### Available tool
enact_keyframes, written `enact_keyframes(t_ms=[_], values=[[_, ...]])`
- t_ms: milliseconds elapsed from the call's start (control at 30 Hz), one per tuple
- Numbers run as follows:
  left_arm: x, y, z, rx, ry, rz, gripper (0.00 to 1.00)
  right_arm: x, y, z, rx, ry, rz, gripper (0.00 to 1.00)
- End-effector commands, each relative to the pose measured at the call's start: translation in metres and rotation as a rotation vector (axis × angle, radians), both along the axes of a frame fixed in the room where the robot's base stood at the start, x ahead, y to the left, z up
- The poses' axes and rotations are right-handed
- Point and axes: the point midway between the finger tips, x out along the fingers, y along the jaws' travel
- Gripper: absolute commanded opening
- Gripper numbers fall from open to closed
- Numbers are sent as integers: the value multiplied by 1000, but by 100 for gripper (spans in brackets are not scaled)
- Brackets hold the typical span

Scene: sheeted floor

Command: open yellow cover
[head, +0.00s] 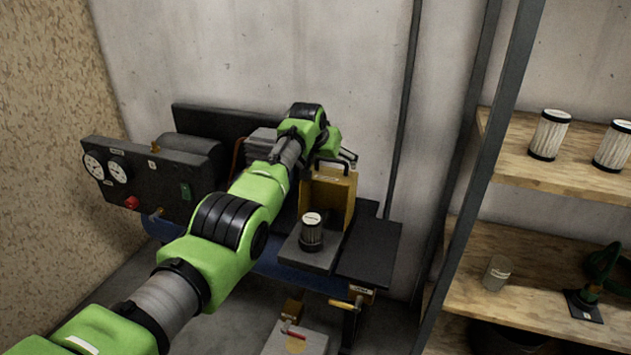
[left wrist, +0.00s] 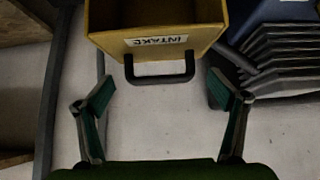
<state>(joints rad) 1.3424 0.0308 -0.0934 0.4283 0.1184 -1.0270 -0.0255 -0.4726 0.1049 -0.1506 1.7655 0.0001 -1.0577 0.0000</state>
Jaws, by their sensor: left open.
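The yellow cover (head: 329,190) stands raised on the machine, its hollow inside facing my head camera. In the left wrist view the cover (left wrist: 112,43) shows an "INTAKE" label, upside down, and a black handle (left wrist: 160,79). My left gripper (head: 347,157) is at the top of the cover by the handle. In the left wrist view my left gripper (left wrist: 164,95) is open, its fingers apart on both sides of the handle, not touching it. My right gripper is not in view.
A panel with gauges and a red button (head: 131,202) is left of the cover. A concrete wall (head: 300,60) stands close behind. A shelf (head: 540,175) with more filters (head: 549,135) is at the right. A grey box (head: 296,338) lies below.

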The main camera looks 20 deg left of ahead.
Motion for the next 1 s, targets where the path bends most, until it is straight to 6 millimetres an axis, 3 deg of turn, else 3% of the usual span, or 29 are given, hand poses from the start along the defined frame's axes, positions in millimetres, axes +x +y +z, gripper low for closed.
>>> enact_keyframes(t_ms=[467,1000], values=[[-29,1,0,1,-2,-1,88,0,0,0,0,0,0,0],[-85,3,0,1,0,0,88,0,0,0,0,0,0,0]])
